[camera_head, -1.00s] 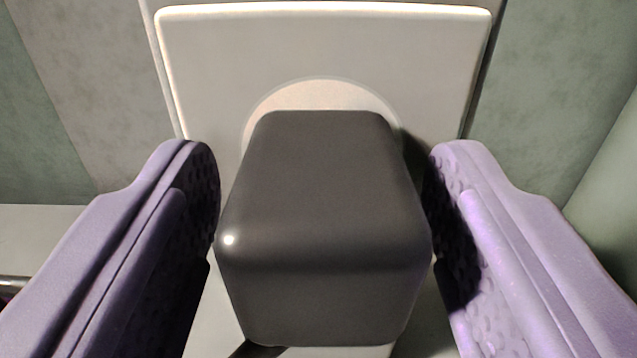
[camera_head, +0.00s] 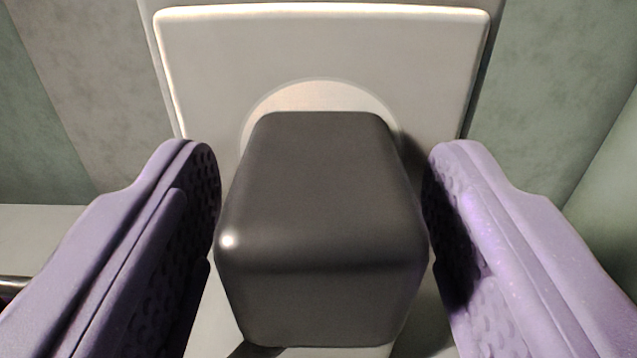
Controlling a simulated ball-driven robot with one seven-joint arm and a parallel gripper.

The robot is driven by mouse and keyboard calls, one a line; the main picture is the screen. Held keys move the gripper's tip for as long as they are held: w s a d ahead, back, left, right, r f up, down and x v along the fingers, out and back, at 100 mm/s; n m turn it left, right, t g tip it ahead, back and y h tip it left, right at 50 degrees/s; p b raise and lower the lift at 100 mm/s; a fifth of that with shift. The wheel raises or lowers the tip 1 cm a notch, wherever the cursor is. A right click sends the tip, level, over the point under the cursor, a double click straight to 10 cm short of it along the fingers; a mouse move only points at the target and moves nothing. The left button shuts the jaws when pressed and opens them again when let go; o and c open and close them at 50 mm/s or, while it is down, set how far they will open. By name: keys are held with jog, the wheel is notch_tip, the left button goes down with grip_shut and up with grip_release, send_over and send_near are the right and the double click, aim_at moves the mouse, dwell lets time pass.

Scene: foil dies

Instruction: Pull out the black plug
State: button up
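The black plug (camera_head: 322,190) is a dark grey-black block with rounded edges, in the middle of the view. It sits against the round pale recess (camera_head: 318,94) of a white wall socket plate (camera_head: 320,45). A piece of dark cord shows below it at the lower left. My gripper (camera_head: 320,165) has purple fingers, one on each side of the plug. The fingers are apart, with a thin gap at the left and a narrow one at the right near the tips. The plug's prongs are hidden.
The wall (camera_head: 560,70) around the plate is green and grey, with a green surface at the far right. A pale ledge (camera_head: 35,235) with a dark metallic item (camera_head: 10,288) shows at the lower left.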

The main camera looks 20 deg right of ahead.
aim_at(320, 317)
grip_shut()
jog(key=shift+s, duration=0.1)
jog(key=shift+b+v, duration=1.15)
jog(key=shift+v, duration=1.8)
